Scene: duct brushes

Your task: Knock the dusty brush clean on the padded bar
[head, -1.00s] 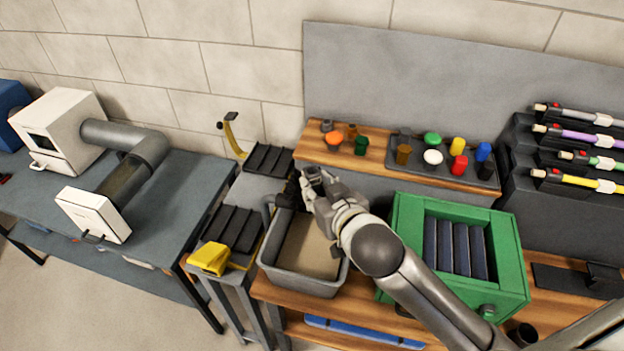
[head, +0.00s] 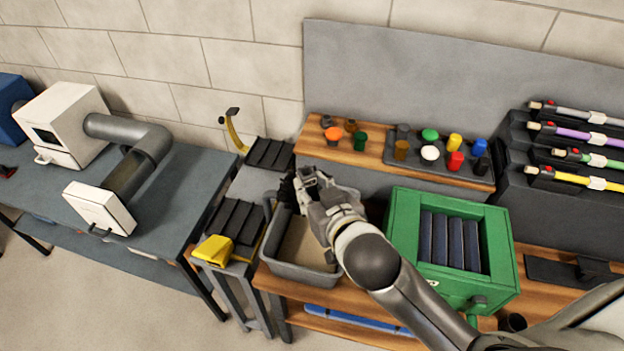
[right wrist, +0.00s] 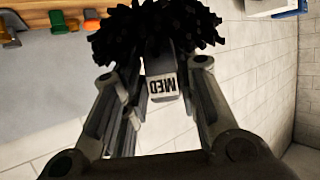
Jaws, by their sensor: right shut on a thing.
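My right gripper (head: 312,187) is shut on a brush head (right wrist: 165,80) marked "MED", with black bristles (right wrist: 155,25) beyond the fingertips in the right wrist view. In the head view the dark bristles (head: 287,190) show just left of the fingers, above the far left part of a grey tub (head: 303,270) with a tan floor. A grey bar or handle (head: 268,205) rises at the tub's left rim. I cannot tell whether it is padded or whether the bristles touch it. My left gripper is not in view.
A green box (head: 403,240) with dark slats stands right of the tub. Coloured caps sit on a tray (head: 395,150) behind. A stand with ribbed dark pads (head: 237,221) and a yellow part (head: 213,250) is at left. Handles lie in a rack (head: 515,195) at right.

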